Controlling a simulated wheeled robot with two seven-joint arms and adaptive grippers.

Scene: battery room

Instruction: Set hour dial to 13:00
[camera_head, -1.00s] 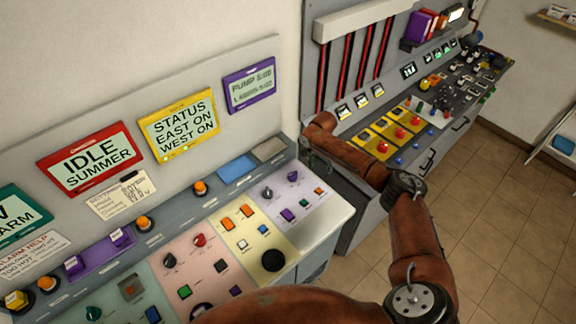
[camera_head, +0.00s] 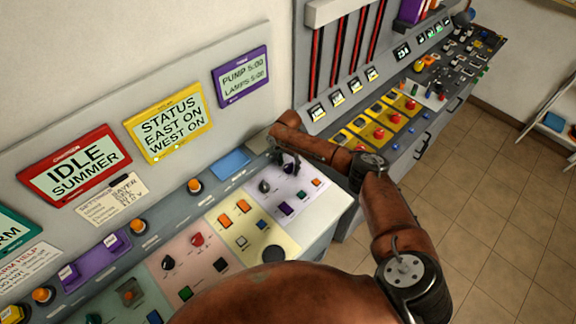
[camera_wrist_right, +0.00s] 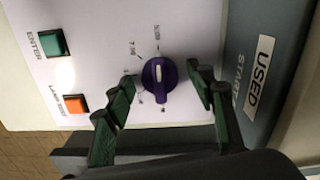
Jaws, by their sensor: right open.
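A purple dial (camera_wrist_right: 158,85) with a white pointer mark sits on the pale lilac panel section, with small printed markings around it. In the right wrist view the pointer is toward the top of the picture. In the head view this purple dial (camera_head: 291,169) is partly hidden by my right gripper (camera_head: 284,161), which is over it. In the wrist view my right gripper (camera_wrist_right: 167,82) is open, one green-padded finger on each side of the dial, with gaps visible. A purple display (camera_head: 241,78) reads "PUMP 5:00" and "LAMPS 5:00". My left gripper is not in view.
Next to the dial are a dark grey knob (camera_head: 265,186), a teal button (camera_wrist_right: 53,43) labelled ENTER and an orange button (camera_wrist_right: 76,104). A purple button (camera_head: 286,208) is nearby. Another control bench (camera_head: 432,135) stands to the right. Tiled floor (camera_head: 460,230) is open there.

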